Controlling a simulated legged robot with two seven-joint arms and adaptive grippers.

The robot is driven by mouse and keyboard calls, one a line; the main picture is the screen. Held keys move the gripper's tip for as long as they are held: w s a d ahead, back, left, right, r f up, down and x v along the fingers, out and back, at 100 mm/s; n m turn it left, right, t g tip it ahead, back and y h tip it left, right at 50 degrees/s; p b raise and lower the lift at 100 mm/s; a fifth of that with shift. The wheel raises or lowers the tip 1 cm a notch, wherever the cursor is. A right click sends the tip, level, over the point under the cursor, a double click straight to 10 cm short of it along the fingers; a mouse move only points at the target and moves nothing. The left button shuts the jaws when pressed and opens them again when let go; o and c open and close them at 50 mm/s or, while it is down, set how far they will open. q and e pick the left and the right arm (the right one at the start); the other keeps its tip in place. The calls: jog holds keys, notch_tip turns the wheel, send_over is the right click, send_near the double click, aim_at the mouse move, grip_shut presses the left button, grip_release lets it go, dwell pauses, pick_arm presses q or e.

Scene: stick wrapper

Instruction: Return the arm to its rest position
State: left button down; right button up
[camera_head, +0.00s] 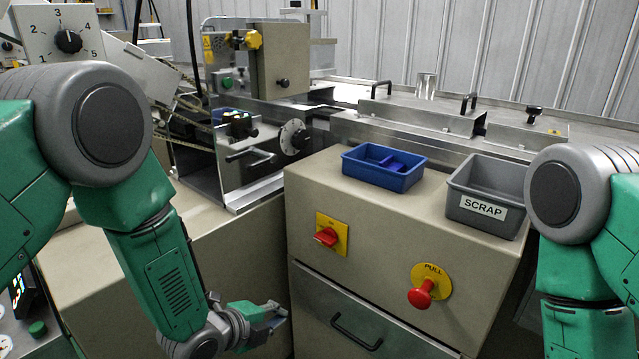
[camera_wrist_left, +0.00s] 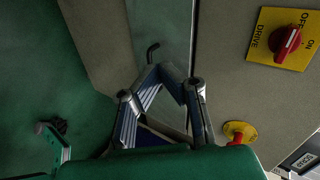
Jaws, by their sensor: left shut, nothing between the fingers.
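My left arm comes in from the left, its forearm pointing down in front of the machine cabinet. My left gripper (camera_head: 276,316) hangs low by the cabinet's lower left side, and is apart from the panel controls. In the left wrist view the two fingers (camera_wrist_left: 160,72) meet at their tips, shut with nothing between them. My right arm shows at the right edge, bent downward; its gripper is out of the picture.
A blue bin (camera_head: 384,167) with blue pieces and a grey SCRAP bin (camera_head: 487,195) stand on the cabinet top. The cabinet front has a red switch (camera_head: 327,237), a red pull button (camera_head: 421,295) and a drawer handle (camera_head: 356,333). The wrapping machine (camera_head: 258,150) stands behind.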

pick_arm(q)
jog(key=s+a+f+n+g+y+p, duration=0.1)
jog(key=s+a+f+n+g+y, duration=0.1)
jog(key=s+a+n, duration=0.4)
jog(key=s+a+f+n+g+y+p, duration=0.2)
jog(key=s+a+n, duration=0.4)
jog(key=s, duration=0.9)
jog(key=s+a+f+n+g+y+p, duration=0.1)
jog(key=s+a+n+g, duration=0.3)
jog(key=s+n, duration=0.7)
jog(key=shift+s+a+f+g+y+p, duration=0.35)
jog(key=shift+a+f+y, duration=0.4)
jog(key=shift+a+y, duration=0.2)
jog(key=shift+d, duration=0.1)
